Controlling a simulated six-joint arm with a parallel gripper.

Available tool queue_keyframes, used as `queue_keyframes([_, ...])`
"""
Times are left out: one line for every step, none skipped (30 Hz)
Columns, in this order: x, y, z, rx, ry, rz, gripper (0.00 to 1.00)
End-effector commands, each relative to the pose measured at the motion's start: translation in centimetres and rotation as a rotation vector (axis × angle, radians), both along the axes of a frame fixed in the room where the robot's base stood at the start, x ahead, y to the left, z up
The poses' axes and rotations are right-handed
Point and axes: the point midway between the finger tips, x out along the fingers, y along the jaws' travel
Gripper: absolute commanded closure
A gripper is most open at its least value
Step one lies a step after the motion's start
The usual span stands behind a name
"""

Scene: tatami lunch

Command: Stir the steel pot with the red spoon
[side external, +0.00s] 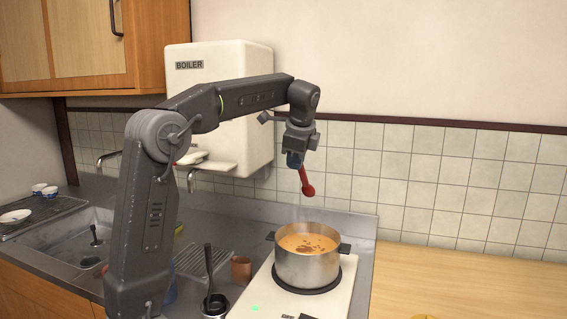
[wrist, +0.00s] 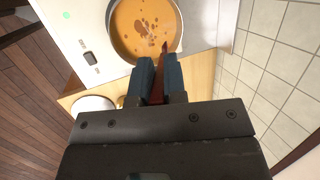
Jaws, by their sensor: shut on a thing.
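The steel pot (side external: 308,268) stands on the stove's dark burner and holds orange soup with darker bits floating in it. In the wrist view the pot (wrist: 112,44) is at the top, partly cut off by the frame edge. My gripper (side external: 295,160) is above the pot, shut on the red spoon (side external: 306,182). The spoon hangs down with its bowl lowest, in the air above the soup and apart from it. In the wrist view the red spoon (wrist: 158,88) sits between the blue fingertips of my gripper (wrist: 155,78); its handle is partly hidden there.
The white stove (side external: 262,287) bears the pot. A dark utensil in a container (side external: 214,303) and a brown cup (side external: 241,269) stand left of it. A boiler (side external: 225,110) hangs on the wall behind my arm. The wooden counter (side external: 470,280) at right is largely clear.

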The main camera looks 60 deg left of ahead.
Motion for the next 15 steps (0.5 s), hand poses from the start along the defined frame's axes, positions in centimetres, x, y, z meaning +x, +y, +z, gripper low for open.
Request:
queue_keyframes([0.5,0.4,-0.3,-0.003,-0.002,0.0,1.0])
queue_keyframes([0.3,0.3,-0.8,-0.004,-0.001,-0.001,1.0])
queue_keyframes([0.3,0.2,-1.4,-0.005,-0.003,-0.002,1.0])
queue_keyframes([0.2,0.2,-1.8,-0.005,-0.004,-0.001,1.0])
queue_keyframes([0.2,0.2,-2.1,-0.006,-0.005,-0.001,1.0])
queue_keyframes([0.2,0.2,-2.5,-0.007,-0.008,-0.001,1.0])
queue_keyframes([0.2,0.2,-2.8,-0.008,-0.008,0.0,1.0])
queue_keyframes([0.2,0.2,-3.4,-0.008,-0.008,0.0,1.0])
queue_keyframes([0.2,0.2,-3.9,-0.01,-0.01,-0.001,1.0])
queue_keyframes([0.2,0.2,-4.2,-0.01,-0.011,0.0,1.0])
queue_keyframes([0.2,0.2,-4.5,-0.01,-0.012,-0.001,1.0])
queue_keyframes([0.2,0.2,-4.7,-0.01,-0.014,0.0,1.0])
queue_keyframes([0.2,0.2,-4.9,-0.011,-0.014,0.0,1.0])
queue_keyframes([0.2,0.2,-5.0,-0.011,-0.014,0.0,1.0])
queue_keyframes([0.1,0.2,-5.2,-0.011,-0.016,0.0,1.0])
